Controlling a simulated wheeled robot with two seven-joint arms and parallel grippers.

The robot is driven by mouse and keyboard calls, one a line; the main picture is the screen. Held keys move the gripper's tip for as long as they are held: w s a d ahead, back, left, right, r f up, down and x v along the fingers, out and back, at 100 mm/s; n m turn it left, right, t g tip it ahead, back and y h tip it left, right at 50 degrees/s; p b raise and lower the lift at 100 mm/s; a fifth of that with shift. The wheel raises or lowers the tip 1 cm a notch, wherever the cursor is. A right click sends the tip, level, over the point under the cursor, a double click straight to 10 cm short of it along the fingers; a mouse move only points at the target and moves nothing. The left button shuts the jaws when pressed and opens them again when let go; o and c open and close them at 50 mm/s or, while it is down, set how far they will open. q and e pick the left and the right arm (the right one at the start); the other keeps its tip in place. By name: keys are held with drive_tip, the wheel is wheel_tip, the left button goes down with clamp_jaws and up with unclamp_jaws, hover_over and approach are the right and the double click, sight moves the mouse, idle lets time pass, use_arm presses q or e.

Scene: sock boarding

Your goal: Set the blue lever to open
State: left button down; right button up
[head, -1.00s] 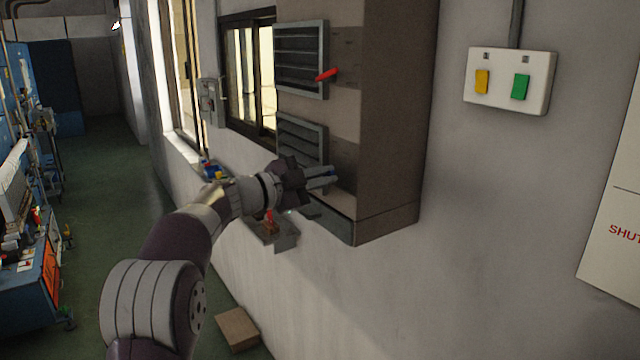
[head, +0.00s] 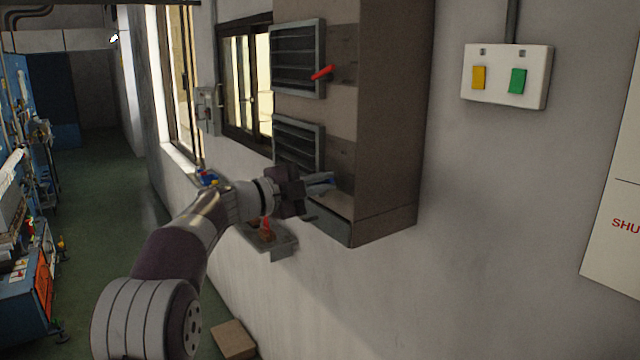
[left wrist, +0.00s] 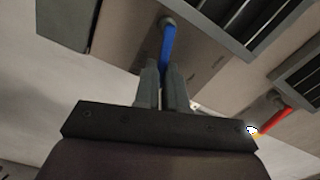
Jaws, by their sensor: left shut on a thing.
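The blue lever (left wrist: 168,45) shows in the left wrist view, sticking out from a round pivot on the brown cabinet face beside a louvred vent. My left gripper (left wrist: 163,75) is shut on the lever's free end, one finger on each side. In the head view my left gripper (head: 318,184) is at the cabinet's lower part, beside the lower vent (head: 298,143). The lever is mostly hidden there by the fingers. My right gripper is in neither view.
A red lever (head: 322,72) is on the brown cabinet (head: 388,130) beside the upper vent (head: 298,58). A small grey shelf (head: 278,243) is on the wall below my wrist. A white switch box (head: 507,76) is on the wall to the right.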

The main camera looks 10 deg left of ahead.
use_arm(q)
drive_tip(key=c, duration=1.2)
unclamp_jaws()
drive_tip(key=shift+d, duration=0.1)
drive_tip(key=shift+s+a, duration=0.15)
drive_tip(key=shift+a, duration=0.05)
drive_tip(key=b+v, duration=0.5)
drive_tip(key=v, duration=0.7)
drive_tip(key=shift+b, duration=0.4)
drive_tip(key=shift+s, duration=0.15)
